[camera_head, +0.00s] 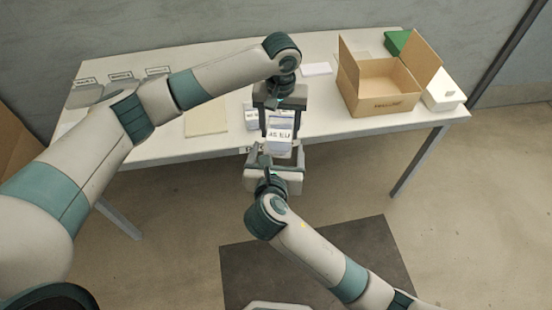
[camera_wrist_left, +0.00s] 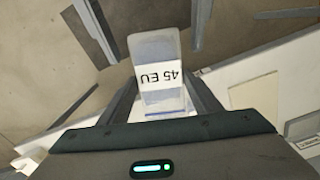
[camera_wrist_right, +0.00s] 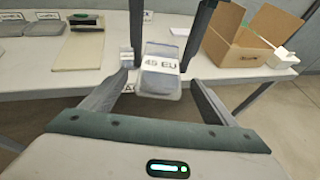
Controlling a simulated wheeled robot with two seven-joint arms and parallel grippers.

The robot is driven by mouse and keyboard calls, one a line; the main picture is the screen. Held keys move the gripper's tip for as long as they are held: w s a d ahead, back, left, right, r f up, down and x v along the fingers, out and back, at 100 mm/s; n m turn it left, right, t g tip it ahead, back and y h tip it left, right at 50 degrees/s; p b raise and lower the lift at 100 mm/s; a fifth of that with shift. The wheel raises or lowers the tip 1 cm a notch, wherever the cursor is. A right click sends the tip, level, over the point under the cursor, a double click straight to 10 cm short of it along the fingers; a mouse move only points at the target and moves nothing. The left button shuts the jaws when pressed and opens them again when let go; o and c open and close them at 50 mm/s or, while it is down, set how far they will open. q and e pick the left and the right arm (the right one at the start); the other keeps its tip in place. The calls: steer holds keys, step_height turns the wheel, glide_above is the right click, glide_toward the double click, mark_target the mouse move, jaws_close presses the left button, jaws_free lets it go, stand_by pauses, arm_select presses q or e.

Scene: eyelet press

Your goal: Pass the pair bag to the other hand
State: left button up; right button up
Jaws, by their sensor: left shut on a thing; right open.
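The pair bag is a clear bag with a white "45 EU" label. It shows in the head view (camera_head: 280,136), the left wrist view (camera_wrist_left: 157,72) and the right wrist view (camera_wrist_right: 160,68). My left gripper (camera_head: 279,115) is shut on the bag from the table side and holds it in the air near the table's front edge. My right gripper (camera_head: 274,160) is open and faces the bag from the near side. In the right wrist view the bag appears between the right fingers (camera_wrist_right: 160,90), and I cannot tell whether they touch it.
An open cardboard box (camera_head: 382,87) stands on the white table (camera_head: 165,143) at the right, with a green box (camera_head: 397,42) and a white box (camera_head: 444,96) beside it. A beige pad (camera_head: 206,121) and several labelled trays (camera_head: 84,96) lie at the left.

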mark_target(280, 132)
steer(key=shift+x, duration=0.95)
steer(key=shift+c, duration=0.5)
steer(key=c, duration=1)
arm_select(q)
steer(key=o, duration=1.3)
arm_select(e)
steer(key=shift+c, duration=0.5)
arm_select(q)
steer(key=shift+r, duration=0.1)
step_height(280, 132, up, 12)
steer(key=shift+w, duration=0.1)
